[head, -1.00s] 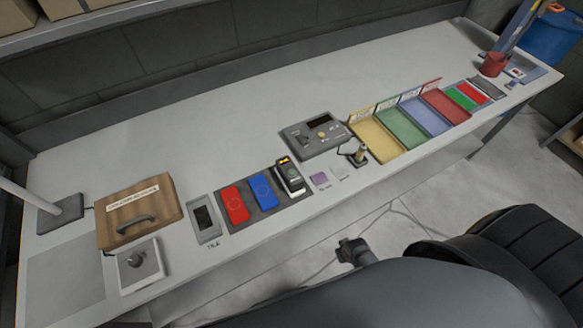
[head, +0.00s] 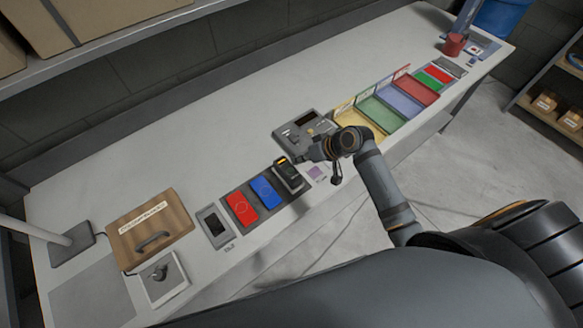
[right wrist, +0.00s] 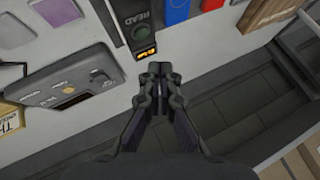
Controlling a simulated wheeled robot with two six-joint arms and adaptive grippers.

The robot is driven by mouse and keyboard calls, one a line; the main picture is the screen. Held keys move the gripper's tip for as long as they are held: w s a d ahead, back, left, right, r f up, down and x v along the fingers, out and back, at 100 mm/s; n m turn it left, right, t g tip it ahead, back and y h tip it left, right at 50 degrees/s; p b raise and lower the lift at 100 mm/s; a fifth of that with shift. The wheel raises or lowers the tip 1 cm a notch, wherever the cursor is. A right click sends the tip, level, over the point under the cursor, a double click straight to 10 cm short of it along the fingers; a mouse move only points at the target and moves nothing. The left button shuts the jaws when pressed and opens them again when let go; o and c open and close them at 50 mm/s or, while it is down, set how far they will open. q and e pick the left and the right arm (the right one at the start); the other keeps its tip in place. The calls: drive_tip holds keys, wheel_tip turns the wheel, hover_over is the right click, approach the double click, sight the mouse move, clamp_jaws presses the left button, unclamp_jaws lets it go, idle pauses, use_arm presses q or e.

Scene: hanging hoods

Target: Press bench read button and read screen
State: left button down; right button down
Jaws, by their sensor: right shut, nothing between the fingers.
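The bench reader (head: 287,175), a dark upright-shaped unit with a small lit amber screen (head: 282,160), lies at the right end of a dark mat on the bench. My left gripper is not in view.
A grey box with a dark display (head: 296,127) stands behind my right gripper. Red (head: 242,206) and blue (head: 266,191) pads lie left of the reader. Colored trays (head: 402,100) stand to the right. A wooden box (head: 150,228) is at the left. The back of the bench is clear.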

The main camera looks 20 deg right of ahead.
sight(293, 171)
drive_tip(key=shift+y, duration=0.6)
drive_tip(key=r, duration=0.1)
drive_tip(key=w+a+r, duration=0.1)
drive_tip(key=r, duration=0.2)
drive_tip(key=shift+w+a, duration=0.25)
drive_tip(key=shift+w, duration=0.1)
drive_tip(key=shift+f, duration=0.15)
wheel_tip(293, 171, down, 8)
drive_tip(key=b, duration=0.7)
drive_tip(key=shift+f+b, duration=0.3)
drive_tip(key=shift+b, duration=0.1)
drive_tip(key=shift+f, duration=0.1)
